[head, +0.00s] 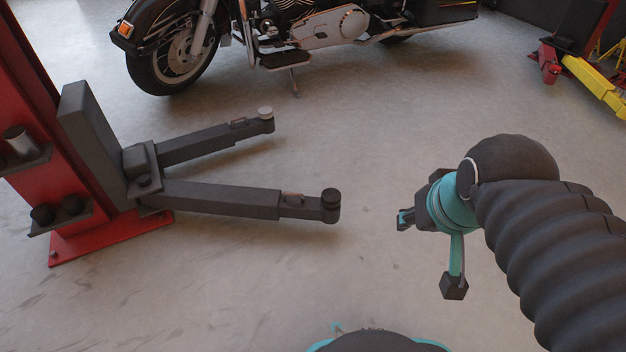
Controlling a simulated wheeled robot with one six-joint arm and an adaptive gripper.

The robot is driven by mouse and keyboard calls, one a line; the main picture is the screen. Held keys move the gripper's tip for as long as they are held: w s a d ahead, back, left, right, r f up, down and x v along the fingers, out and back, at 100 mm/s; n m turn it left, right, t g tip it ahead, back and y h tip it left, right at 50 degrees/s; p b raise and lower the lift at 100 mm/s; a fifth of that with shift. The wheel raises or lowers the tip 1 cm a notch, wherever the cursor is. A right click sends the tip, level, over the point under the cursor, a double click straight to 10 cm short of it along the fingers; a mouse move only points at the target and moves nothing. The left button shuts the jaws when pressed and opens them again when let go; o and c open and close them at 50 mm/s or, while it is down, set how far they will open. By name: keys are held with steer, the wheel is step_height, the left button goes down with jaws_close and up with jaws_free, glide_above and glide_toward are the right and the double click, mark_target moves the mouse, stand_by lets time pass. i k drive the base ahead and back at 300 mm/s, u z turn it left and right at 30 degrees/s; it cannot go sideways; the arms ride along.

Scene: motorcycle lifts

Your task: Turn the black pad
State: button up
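A second, light grey pad (265,112) sits on the end of the farther lift arm (205,144). My gripper (428,253), teal and black, is to the right of the black pad and apart from it. Its two fingers are spread wide, one toward the left and one downward. Nothing shows between them.
The red lift post (55,130) with its dark carriage and small shelves stands at the left. A motorcycle (290,30) stands at the back. Red and yellow lift parts (590,75) are at the upper right. The concrete floor between the pad and my gripper is clear.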

mark_target(331, 198)
steer(key=u, duration=0.4)
steer(key=i, duration=0.35)
steer(key=z, duration=1.1)
